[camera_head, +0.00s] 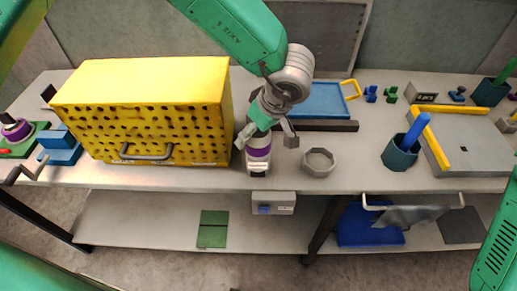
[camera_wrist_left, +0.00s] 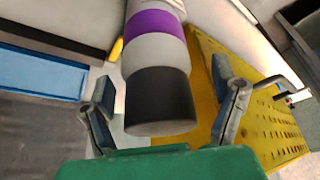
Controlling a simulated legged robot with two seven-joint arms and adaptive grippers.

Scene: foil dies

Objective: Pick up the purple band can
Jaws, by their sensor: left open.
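The purple band can (camera_head: 258,155) stands on the table just right of the yellow perforated box. It is light grey with a purple band, and its top is hidden behind my gripper in the head view. My left gripper (camera_head: 266,140) is open, with its fingers over the upper part of the can, one to each side. In the left wrist view the can (camera_wrist_left: 158,65) shows its dark end between the two open fingers of my left gripper (camera_wrist_left: 165,105). I cannot tell whether either finger touches it. My right gripper is not in view.
The yellow box (camera_head: 150,105) is close on the can's left. A grey octagonal dish (camera_head: 319,161) sits to its right. A blue tray (camera_head: 322,101) lies behind, and a teal cup (camera_head: 399,155) stands farther right. The table's front edge is close.

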